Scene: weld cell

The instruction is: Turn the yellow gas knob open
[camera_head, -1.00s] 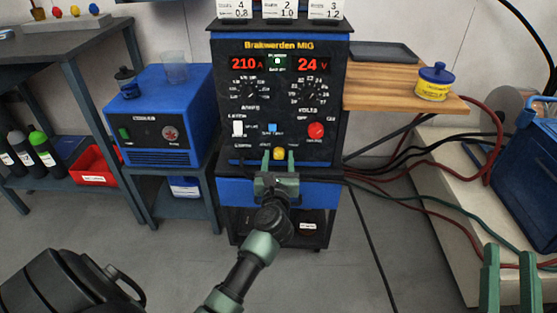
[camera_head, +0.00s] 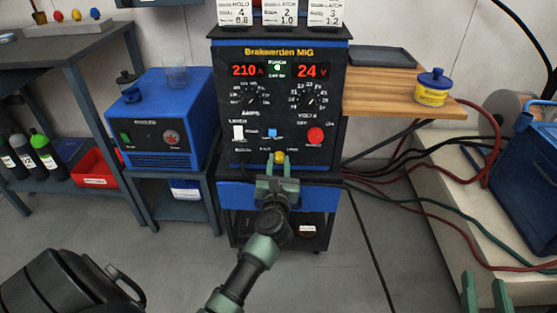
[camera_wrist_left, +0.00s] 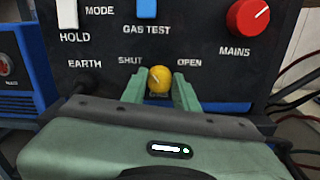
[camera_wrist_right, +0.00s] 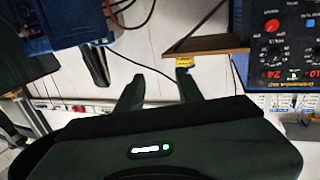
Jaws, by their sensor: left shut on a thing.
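The yellow gas knob (camera_head: 280,158) sits low on the front panel of the welder (camera_head: 276,50). In the left wrist view the knob (camera_wrist_left: 160,78) is between the printed words SHUT and OPEN. A short mark shows on its face, but its exact direction is hard to tell. My left gripper (camera_head: 278,168) is shut on the knob, with one green finger on each side of it in the left wrist view (camera_wrist_left: 160,90). My right gripper (camera_head: 485,292) is open and empty at the lower right, away from the welder; its spread fingers also show in the right wrist view (camera_wrist_right: 160,88).
A red mains knob (camera_head: 315,135) and a blue gas test button (camera_head: 272,132) sit above the yellow knob. A wooden shelf (camera_head: 390,98) with a yellow tub (camera_head: 432,88) juts out right. Cables (camera_head: 400,185) run right of the welder. A blue unit (camera_head: 160,118) stands left.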

